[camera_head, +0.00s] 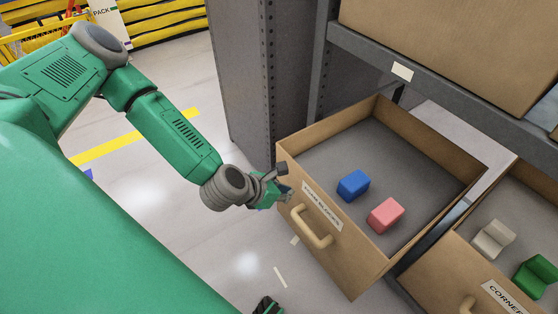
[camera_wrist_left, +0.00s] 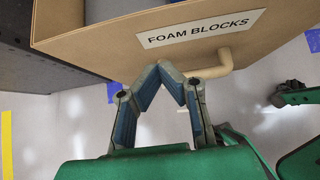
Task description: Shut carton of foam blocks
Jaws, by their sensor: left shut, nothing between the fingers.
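The carton of foam blocks (camera_head: 355,268) is a brown drawer-like box, pulled out from the shelf, with a label on its front and a tan handle (camera_head: 311,228). A blue block (camera_head: 353,185) and a pink block (camera_head: 385,215) lie inside on its grey floor. My left gripper (camera_head: 284,191) is shut and empty at the left end of the carton's front. In the left wrist view its fingertips (camera_wrist_left: 172,73) meet just below the FOAM BLOCKS label (camera_wrist_left: 200,29), beside the handle (camera_wrist_left: 215,66); contact cannot be told. My right gripper (camera_head: 267,306) shows only partly at the bottom edge.
A second open carton (camera_head: 440,262) stands close on the right, holding a whitish block (camera_head: 493,238) and a green block (camera_head: 536,276). A grey shelf post (camera_head: 268,80) rises behind. A large box (camera_head: 460,45) sits on the shelf above.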

